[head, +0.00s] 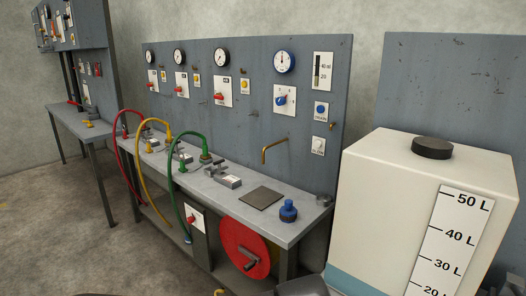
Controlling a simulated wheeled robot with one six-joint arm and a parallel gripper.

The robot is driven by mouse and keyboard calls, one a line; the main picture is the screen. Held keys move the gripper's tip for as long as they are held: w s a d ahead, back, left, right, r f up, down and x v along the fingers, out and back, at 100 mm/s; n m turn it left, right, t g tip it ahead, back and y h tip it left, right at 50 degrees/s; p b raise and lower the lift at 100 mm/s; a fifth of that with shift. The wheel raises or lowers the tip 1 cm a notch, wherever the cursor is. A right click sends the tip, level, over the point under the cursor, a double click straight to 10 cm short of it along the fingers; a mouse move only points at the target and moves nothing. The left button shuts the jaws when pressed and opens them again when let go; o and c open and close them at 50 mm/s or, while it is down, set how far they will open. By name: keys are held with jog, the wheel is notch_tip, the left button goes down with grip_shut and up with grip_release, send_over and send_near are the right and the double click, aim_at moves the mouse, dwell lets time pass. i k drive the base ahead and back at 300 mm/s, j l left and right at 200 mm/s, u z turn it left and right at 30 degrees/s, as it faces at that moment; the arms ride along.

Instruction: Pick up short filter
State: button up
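I cannot tell for sure which object is the short filter. A short blue round piece with a narrower top (288,211) stands upright on the right part of the grey workbench (230,207). A small grey cylinder (323,200) stands behind it at the bench's right end. My gripper is not clearly visible in the head view.
A dark flat plate (261,198) lies on the bench near the blue piece. Red, yellow and green hoses (178,199) arch over the left front edge. A brass spout (275,149) projects above the bench. A large white tank (397,205) stands close on the right.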

aim_at(288, 213)
jog(key=i+j+z, duration=0.1)
jog(key=i, duration=0.3)
jog(key=i+j+z, duration=0.1)
jog(key=i+j, duration=0.15)
jog(key=i, duration=0.2)
jog(key=i+j, duration=0.2)
jog(key=i, duration=0.2)
jog(key=z, duration=0.05)
